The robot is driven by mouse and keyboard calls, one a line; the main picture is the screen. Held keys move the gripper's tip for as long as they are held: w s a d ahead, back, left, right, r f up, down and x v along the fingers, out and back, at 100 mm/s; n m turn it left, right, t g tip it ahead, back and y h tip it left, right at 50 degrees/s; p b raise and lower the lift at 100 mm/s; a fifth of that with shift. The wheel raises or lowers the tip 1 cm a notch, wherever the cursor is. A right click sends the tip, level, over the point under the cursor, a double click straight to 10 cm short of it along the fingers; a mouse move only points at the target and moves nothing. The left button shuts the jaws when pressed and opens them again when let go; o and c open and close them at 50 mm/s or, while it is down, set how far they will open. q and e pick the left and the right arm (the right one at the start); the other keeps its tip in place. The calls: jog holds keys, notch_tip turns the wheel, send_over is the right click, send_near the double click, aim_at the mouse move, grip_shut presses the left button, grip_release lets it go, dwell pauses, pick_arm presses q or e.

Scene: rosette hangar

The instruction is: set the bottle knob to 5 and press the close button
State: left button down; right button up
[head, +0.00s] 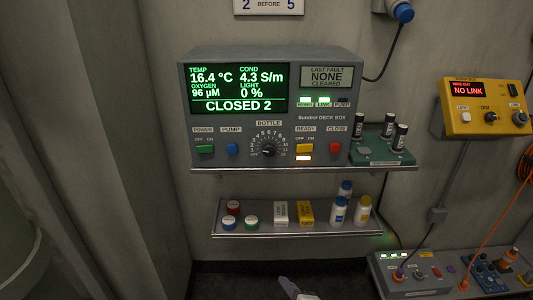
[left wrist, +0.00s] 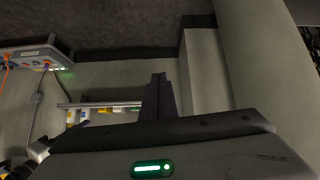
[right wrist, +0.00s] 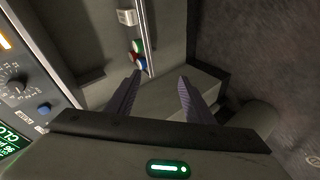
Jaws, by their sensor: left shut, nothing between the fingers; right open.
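The deck box (head: 250,100) stands on a wall shelf in the head view. Its screen (head: 238,88) reads "CLOSED 2". The black bottle knob (head: 268,150) sits at its lower middle; its pointer is too small to read. The knob also shows in the right wrist view (right wrist: 15,85). The red close button (head: 335,147) is at the lower right. My left gripper (left wrist: 160,80) is shut and empty, away from the box. My right gripper (right wrist: 158,80) is open and empty, apart from the box. A fingertip shows at the head view's bottom edge; whose is unclear.
A green rack with black vials (head: 382,156) stands right of the close button. A lower shelf (head: 300,234) holds jars, small boxes and bottles. A yellow panel (head: 485,107) hangs at right, and a grey box (head: 410,280) with cables sits low right.

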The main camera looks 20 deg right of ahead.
jog(key=w+r+n+t+h, duration=0.25)
jog(key=w+r+n, duration=0.35)
jog(key=w+r, duration=0.5)
jog(key=n+t+h, duration=0.3)
jog(key=n+t, duration=0.1)
jog(key=n, duration=0.1)
send_near(269, 153)
jog(key=shift+g, duration=0.25)
jog(key=x, duration=0.6)
jog(key=shift+w+r, duration=0.35)
jog(key=shift+w, duration=0.05)
pick_arm(q)
jog(key=shift+s+f, duration=0.25)
jog(key=shift+s, duration=0.45)
pick_arm(e)
jog(key=shift+w+d, duration=0.2)
jog(key=shift+w, duration=0.35)
jog(key=c, duration=1)
pick_arm(q)
jog(key=shift+f, duration=0.1)
pick_arm(e)
jog(key=shift+c, duration=0.2)
pick_arm(q)
jog(key=shift+f, duration=0.1)
pick_arm(e)
jog(key=shift+f+m, duration=0.1)
jog(key=shift+m, duration=0.2)
